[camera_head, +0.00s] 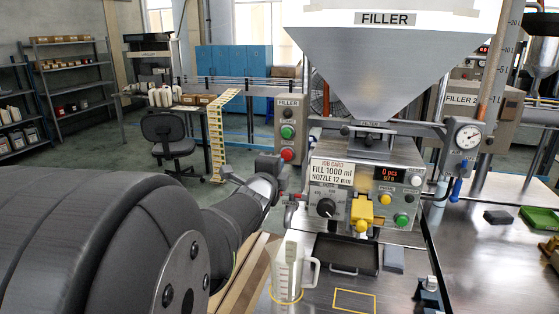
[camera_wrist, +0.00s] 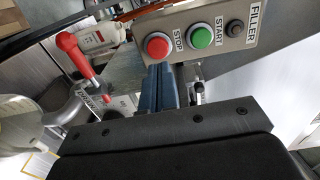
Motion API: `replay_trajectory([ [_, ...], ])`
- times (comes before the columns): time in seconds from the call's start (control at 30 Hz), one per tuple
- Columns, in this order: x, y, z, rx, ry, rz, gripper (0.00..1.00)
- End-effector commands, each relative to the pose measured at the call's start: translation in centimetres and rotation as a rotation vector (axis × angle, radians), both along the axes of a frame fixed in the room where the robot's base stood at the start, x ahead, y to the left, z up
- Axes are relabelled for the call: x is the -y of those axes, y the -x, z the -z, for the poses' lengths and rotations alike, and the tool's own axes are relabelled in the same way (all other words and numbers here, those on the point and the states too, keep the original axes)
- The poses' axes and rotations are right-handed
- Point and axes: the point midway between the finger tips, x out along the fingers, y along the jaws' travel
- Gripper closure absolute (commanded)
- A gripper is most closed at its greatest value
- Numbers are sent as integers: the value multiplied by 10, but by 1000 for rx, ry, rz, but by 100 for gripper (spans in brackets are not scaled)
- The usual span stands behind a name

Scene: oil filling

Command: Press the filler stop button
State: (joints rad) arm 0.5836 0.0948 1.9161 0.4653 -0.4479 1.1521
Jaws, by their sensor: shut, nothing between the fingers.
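The grey filler button box (camera_head: 290,117) stands upright left of the filler machine. Its red stop button (camera_head: 287,154) is at the bottom, below the green start button (camera_head: 287,132). In the wrist view the stop button (camera_wrist: 157,47) and start button (camera_wrist: 201,38) sit side by side, with a small dark button (camera_wrist: 235,27) beyond them. My gripper (camera_wrist: 162,70) is shut and empty, its blue-grey fingers pointing at the stop button. The fingertips look very close to the button; I cannot tell if they touch. In the head view my gripper (camera_head: 277,170) is just below the button.
The filler control panel (camera_head: 365,195), with a dial, a yellow nozzle and more buttons, stands right of my gripper. A clear jug (camera_head: 289,270) stands on the bench below. A red-handled valve (camera_wrist: 75,55) is left of my fingers in the wrist view.

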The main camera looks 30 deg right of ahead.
Motion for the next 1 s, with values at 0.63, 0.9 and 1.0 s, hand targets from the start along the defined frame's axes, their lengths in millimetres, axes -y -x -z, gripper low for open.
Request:
replay_trajectory([
  [0.63, -51, 52, -2, 0, -1, 0, 100],
  [0.9, -51, 52, -2, -1, -1, -1, 100],
  [1.0, -51, 52, -2, -1, -1, 0, 100],
])
